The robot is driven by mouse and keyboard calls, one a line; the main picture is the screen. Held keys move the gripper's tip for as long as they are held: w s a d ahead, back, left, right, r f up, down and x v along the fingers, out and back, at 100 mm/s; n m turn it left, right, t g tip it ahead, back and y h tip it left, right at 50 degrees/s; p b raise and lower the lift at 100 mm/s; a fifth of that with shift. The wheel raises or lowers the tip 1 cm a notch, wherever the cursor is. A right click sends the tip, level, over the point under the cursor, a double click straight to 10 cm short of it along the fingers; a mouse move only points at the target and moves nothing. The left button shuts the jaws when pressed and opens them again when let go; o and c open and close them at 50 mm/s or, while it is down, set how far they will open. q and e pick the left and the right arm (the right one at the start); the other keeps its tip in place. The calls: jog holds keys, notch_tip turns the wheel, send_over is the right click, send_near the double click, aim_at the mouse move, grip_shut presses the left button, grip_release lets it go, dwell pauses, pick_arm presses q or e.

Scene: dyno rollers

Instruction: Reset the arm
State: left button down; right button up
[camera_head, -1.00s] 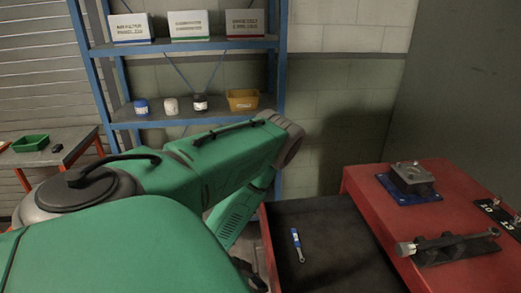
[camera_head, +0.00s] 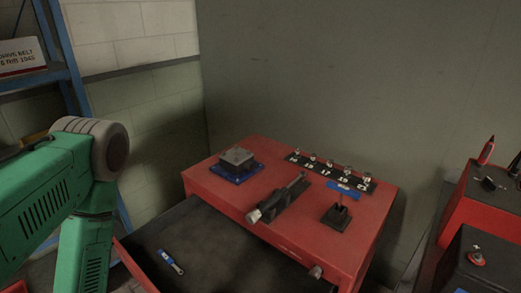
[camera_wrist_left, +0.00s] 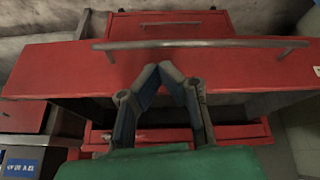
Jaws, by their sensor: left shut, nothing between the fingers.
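My left arm (camera_head: 62,190), green with a grey joint, stands at the left of the head view. Its gripper is hidden or out of the frame there. In the left wrist view my left gripper (camera_wrist_left: 167,68) is shut and empty, its fingertips meeting in front of a red cabinet. The cabinet's long handle (camera_wrist_left: 200,44) runs just beyond the fingertips; I cannot tell how far apart they are. My right gripper is in neither view.
A red tool cabinet (camera_head: 290,238) has an open dark drawer (camera_head: 215,250) with a blue-and-silver wrench (camera_head: 172,262) in it. On top are a metal block on a blue plate (camera_head: 237,172), a socket rail (camera_head: 330,172) and a blue-handled tool (camera_head: 342,188). A blue shelf (camera_head: 50,78) stands left.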

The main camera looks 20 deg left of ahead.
pick_arm(q)
jog(key=s+d+r+n+g+y, duration=0.2)
jog(key=s+d+r+n+g, duration=0.25)
jog(key=s, duration=0.45)
notch_tip(320, 180, down, 19)
jog(key=w+d+m+b, duration=0.2)
jog(key=b, duration=1.7)
jog(key=shift+d+f+m, duration=0.15)
jog(key=shift+m, duration=0.2)
